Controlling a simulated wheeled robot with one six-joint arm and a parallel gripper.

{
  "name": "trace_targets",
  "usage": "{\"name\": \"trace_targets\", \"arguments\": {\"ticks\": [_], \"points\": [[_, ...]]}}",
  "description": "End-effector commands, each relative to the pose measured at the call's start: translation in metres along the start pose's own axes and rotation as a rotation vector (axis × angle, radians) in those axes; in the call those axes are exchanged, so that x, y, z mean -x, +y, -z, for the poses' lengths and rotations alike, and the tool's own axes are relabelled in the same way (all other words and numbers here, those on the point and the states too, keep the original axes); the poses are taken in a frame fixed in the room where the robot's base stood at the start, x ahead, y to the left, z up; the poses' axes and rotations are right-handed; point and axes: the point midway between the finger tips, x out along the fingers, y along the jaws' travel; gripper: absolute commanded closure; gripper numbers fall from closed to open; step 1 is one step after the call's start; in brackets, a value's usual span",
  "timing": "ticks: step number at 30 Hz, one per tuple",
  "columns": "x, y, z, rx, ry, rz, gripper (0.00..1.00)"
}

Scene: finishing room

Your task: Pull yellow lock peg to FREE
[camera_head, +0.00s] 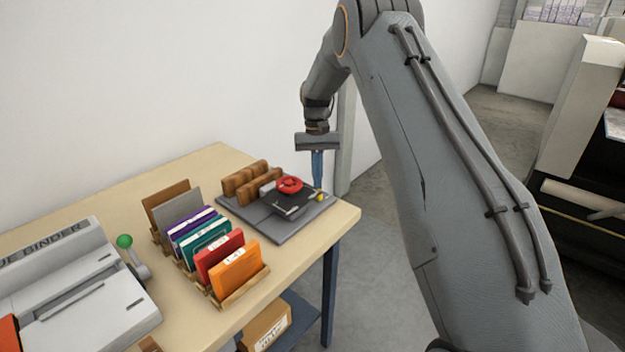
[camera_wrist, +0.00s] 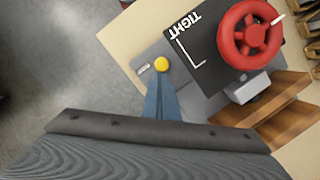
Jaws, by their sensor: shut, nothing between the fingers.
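The yellow lock peg (camera_wrist: 162,64) shows as a small round knob at the edge of the black block in the wrist view. In the head view the peg (camera_head: 320,197) sits at the right side of the grey base plate. My gripper (camera_head: 318,186) points down with its blue fingers closed, close to the peg. In the wrist view the closed fingertips (camera_wrist: 161,78) lie right beside the knob; I cannot tell whether they touch it. The black block (camera_wrist: 203,47) carries a red handwheel (camera_wrist: 250,36) and the word TIGHT. No FREE marking is readable.
Wooden blocks (camera_head: 245,180) stand on the grey base plate (camera_head: 275,228) behind the black block. A rack of coloured booklets (camera_head: 215,250) and a grey binder machine (camera_head: 80,285) with a green-knobbed lever stand to the left. The table edge (camera_head: 345,222) is close to the plate.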

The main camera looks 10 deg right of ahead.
Motion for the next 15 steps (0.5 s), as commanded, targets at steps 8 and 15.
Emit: {"name": "trace_targets", "arguments": {"ticks": [8,15], "points": [[-0.0014,0.0062,-0.0045,0.001,-0.004,0.0,1.0],[-0.0019,0.0012,-0.001,0.007,-0.004,-0.001,1.0]]}}
